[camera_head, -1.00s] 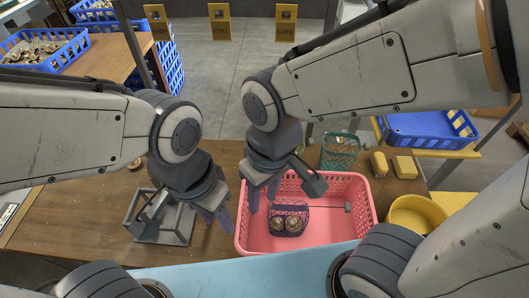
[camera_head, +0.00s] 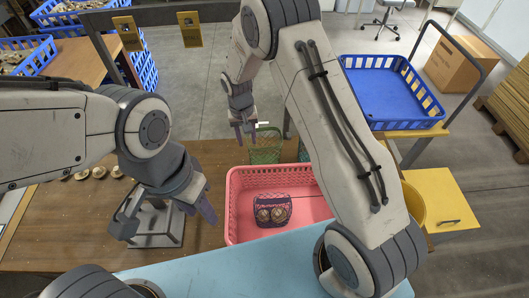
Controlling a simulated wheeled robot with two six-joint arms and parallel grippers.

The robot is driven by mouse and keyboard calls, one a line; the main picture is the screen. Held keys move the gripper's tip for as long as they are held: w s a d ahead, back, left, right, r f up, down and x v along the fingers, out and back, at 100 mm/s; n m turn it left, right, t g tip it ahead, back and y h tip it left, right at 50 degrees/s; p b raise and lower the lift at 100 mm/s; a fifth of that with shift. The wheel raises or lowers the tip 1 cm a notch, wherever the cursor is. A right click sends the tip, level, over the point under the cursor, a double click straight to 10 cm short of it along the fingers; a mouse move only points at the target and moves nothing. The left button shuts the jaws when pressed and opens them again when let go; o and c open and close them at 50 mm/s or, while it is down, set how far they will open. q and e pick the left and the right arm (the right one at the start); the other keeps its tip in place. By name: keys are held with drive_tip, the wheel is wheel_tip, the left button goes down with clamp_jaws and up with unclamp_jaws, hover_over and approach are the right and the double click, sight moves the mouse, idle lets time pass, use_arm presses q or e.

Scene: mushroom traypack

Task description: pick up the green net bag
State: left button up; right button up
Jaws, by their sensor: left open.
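A green net bag (camera_head: 265,150) stands on the brown table just behind the pink crate (camera_head: 236,180). My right gripper (camera_head: 245,138) points down at its upper left side, with the fingertips close to it; I cannot tell whether they touch. Its fingers are small in view, and their gap is unclear. A purple net bag (camera_head: 272,211) with mushrooms lies inside the pink crate. My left gripper (camera_head: 168,218) is open over the grey metal stand (camera_head: 155,240), left of the crate.
A teal net item (camera_head: 303,150) is mostly hidden behind my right arm. Several mushrooms (camera_head: 98,172) sit at the table's left. A blue crate (camera_head: 390,95) stands at back right. A yellow bowl (camera_head: 414,203) is partly covered by my arm. Bare table lies left of the green bag.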

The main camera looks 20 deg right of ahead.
drive_tip(key=shift+f, duration=0.8)
drive_tip(key=f+p, duration=0.1)
drive_tip(key=f, duration=0.1)
drive_tip(key=f+p, duration=0.1)
drive_tip(key=f, duration=0.1)
drive_tip(key=shift+w+d+f, duration=0.1)
drive_tip(key=shift+d+f, duration=0.1)
drive_tip(key=shift+f, duration=0.45)
drive_tip(key=shift+c, duration=0.3)
clamp_jaws()
